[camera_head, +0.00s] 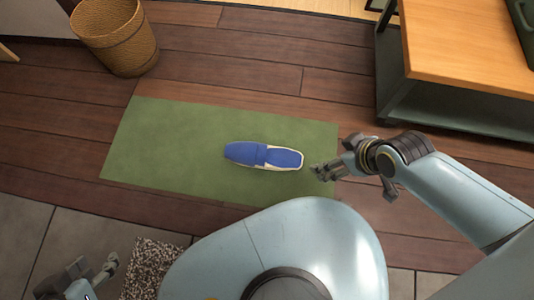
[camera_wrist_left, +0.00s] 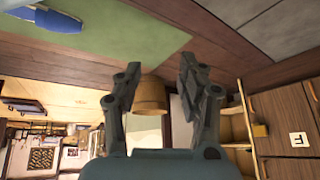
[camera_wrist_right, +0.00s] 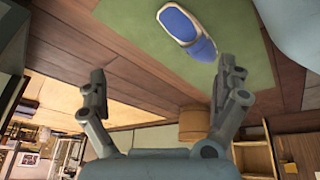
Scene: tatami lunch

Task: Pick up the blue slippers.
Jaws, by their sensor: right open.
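A blue slipper (camera_head: 263,156) with a pale sole edge lies flat on the green mat (camera_head: 150,150); I can make out only one slipper shape. It also shows at the top left of the left wrist view (camera_wrist_left: 45,18) and at the top of the right wrist view (camera_wrist_right: 187,32). My right gripper (camera_head: 317,172) is open and empty, just right of the slipper's pale end, apart from it. My left gripper (camera_head: 97,266) is open and empty at the bottom left of the head view, well away from the slipper.
A woven basket (camera_head: 115,38) stands on the wooden floor at the upper left. A low wooden-topped table (camera_head: 465,45) stands at the upper right, behind my right arm. A speckled rug (camera_head: 150,268) lies at the lower left. The mat around the slipper is clear.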

